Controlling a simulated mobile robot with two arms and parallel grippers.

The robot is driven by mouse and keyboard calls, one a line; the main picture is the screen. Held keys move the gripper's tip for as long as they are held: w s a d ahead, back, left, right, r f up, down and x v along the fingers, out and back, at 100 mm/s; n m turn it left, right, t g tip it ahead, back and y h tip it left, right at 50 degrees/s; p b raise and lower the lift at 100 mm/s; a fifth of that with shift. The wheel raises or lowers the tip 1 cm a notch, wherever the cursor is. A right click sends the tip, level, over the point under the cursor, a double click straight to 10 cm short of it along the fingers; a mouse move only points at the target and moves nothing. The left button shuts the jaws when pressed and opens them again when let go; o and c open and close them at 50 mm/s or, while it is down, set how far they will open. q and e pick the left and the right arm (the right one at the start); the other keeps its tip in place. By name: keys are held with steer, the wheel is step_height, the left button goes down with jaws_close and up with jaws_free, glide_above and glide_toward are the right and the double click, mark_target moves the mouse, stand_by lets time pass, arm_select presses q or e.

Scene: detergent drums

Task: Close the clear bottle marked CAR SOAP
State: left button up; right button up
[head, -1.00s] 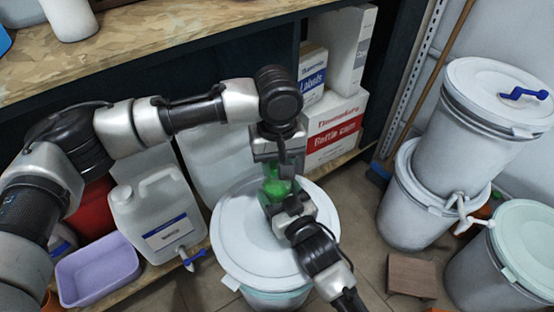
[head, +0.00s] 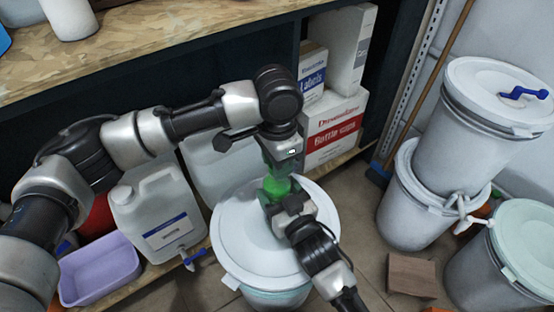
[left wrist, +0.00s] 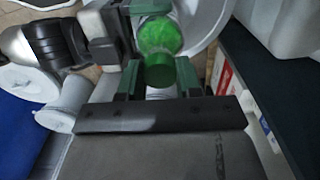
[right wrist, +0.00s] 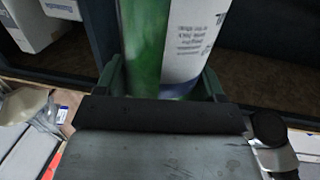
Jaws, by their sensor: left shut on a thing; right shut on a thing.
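The bottle (head: 276,187) with green liquid stands upright on the white drum lid. My left gripper (head: 279,163) comes down from above and is shut at the bottle's top. In the left wrist view a dark green cap (left wrist: 160,74) sits between its fingers, with the bottle's rounded green shoulder beyond. My right gripper (head: 276,195) is shut around the bottle's body from the front. In the right wrist view the green body and white label (right wrist: 192,45) fill the space between the fingers. Only part of the label's print shows, and CAR SOAP cannot be read.
The white drum lid (head: 235,235) lies under both hands. A white jerrycan (head: 157,210) with a blue tap and a purple tub (head: 100,268) stand left. Cartons (head: 335,128) are on the shelf behind. Stacked drums (head: 490,110) and a brown block (head: 411,275) are at right.

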arm_select(q)
steer(key=m, duration=0.9)
steer(key=shift+m, duration=0.3)
steer(key=o, duration=1)
steer(key=shift+r, duration=2.25)
steer(key=shift+c, duration=0.2)
